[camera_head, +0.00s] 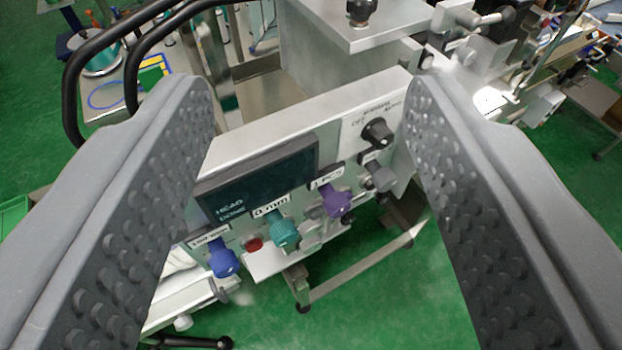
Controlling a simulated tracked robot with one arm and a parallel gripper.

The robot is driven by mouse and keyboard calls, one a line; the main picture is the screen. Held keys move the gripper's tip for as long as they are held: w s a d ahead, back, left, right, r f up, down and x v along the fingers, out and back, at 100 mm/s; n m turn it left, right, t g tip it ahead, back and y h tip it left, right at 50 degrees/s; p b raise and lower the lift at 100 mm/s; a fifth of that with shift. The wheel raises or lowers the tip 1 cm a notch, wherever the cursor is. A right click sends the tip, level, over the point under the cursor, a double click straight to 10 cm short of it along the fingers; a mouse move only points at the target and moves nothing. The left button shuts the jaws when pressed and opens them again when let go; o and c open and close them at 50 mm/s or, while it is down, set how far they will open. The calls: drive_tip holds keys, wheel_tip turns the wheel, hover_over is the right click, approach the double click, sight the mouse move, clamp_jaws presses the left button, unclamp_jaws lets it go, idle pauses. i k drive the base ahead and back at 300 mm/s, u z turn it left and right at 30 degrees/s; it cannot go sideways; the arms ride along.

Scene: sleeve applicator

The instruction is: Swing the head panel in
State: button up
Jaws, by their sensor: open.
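The head panel (327,120) is a light grey metal box, seen between and beyond the fingers of my gripper (308,100). It sits tilted in the picture, its right end higher. Its face carries a dark display (258,178), blue (222,258), teal (283,232) and purple (336,201) knobs, a red button (254,244) and a black selector knob (378,132) at the upper right. My gripper is open, one studded finger on each side of the panel. The fingers hide parts near both panel ends. I cannot tell whether either finger touches it.
Black curved tube handles (128,45) stand at the upper left. A metal block with a black knob (361,10) is behind the panel. Machine parts (480,50) crowd the upper right. A metal frame (360,268) stands below the panel, over open green floor (365,320).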

sight(321, 115)
drive_tip(key=z, duration=0.75)
drive_tip(key=k, duration=1.85)
drive_tip(key=u, duration=0.55)
drive_tip(key=i, duration=1.05)
